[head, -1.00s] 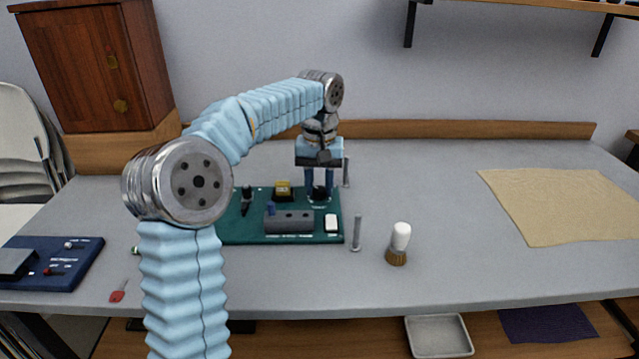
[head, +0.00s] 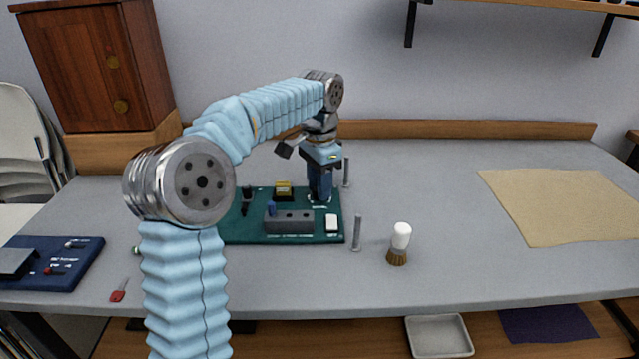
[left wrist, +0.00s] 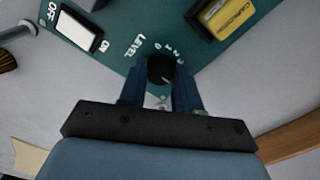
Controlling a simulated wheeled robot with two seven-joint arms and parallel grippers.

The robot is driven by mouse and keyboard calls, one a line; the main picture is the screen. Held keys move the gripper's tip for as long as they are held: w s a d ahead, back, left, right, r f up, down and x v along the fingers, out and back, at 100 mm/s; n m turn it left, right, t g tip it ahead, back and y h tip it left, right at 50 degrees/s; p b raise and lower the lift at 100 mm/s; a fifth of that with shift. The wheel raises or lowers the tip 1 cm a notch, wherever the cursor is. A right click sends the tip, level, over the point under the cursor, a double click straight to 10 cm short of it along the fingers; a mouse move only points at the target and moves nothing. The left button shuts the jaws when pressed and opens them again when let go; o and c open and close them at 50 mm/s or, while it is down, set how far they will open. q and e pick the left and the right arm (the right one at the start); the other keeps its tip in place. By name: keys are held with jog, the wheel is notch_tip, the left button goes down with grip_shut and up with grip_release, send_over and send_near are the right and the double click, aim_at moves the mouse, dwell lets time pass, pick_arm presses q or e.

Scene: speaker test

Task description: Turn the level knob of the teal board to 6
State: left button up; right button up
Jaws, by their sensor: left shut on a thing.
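The teal board (head: 250,236) lies on the grey table, left of the middle in the head view. My left gripper (head: 320,198) points down over the board's back right corner. In the left wrist view the black level knob (left wrist: 161,69) sits between the two blue fingers of my left gripper (left wrist: 160,90), which are shut on it. A pale pointer line shows on the knob, beside the "LEVEL" lettering. Some scale numbers show, but the fingers hide the rest. My right gripper is in neither view.
The board also carries a white rocker switch (head: 332,222), a yellow block (head: 283,190) and a grey block (head: 289,222). Metal posts (head: 356,233) stand just right of it. A brush (head: 399,243), a navy board (head: 75,262) and a red key (head: 119,291) lie around.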

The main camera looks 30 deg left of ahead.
pick_arm(q)
jog(key=m, duration=0.4)
jog(key=shift+m, duration=0.7)
jog(key=o, duration=1.1)
jog(key=shift+c, duration=0.2)
